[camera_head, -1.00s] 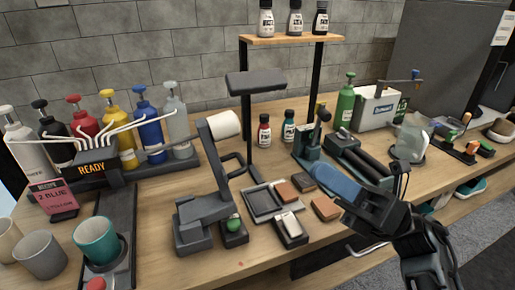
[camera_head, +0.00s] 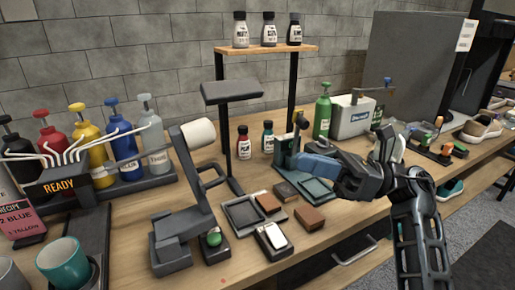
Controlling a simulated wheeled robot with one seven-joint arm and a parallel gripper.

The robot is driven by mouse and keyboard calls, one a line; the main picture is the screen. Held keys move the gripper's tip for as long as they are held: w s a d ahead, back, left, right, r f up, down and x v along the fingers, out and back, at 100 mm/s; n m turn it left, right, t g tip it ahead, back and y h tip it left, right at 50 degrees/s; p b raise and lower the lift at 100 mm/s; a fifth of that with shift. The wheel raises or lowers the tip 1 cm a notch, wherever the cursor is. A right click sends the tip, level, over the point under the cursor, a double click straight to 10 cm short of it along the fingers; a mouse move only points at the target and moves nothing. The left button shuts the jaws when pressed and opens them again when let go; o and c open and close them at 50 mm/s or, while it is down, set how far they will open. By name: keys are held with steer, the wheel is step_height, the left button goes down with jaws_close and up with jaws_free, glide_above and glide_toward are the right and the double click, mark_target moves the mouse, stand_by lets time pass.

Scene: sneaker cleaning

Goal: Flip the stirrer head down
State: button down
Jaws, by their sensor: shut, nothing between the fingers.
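A dark grey stand that looks like the stirrer (camera_head: 190,195) is on the table left of centre. Its head is tilted up, with a white cylinder (camera_head: 199,133) at the top and a loop handle on its right side. A box with a green button (camera_head: 213,238) sits at its base. My gripper (camera_head: 303,161), with blue fingers, is shut and empty. It appears to the right of the stand, clearly apart from it, in front of a dark teal device (camera_head: 287,150) that it partly hides.
A teal mug (camera_head: 62,262) stands at the front left. Paint bottles (camera_head: 86,143) and the READY unit (camera_head: 60,187) are behind it. A tray (camera_head: 243,213) and small blocks (camera_head: 309,218) lie right of the stand. A tall post with a flat top (camera_head: 231,92) rises behind.

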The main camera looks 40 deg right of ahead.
steer(key=p+x, duration=0.3)
steer(key=x, duration=1)
steer(key=shift+w+a, duration=0.25)
steer(key=shift+a, duration=0.05)
steer(key=shift+r, duration=0.1)
steer(key=shift+r, duration=0.1)
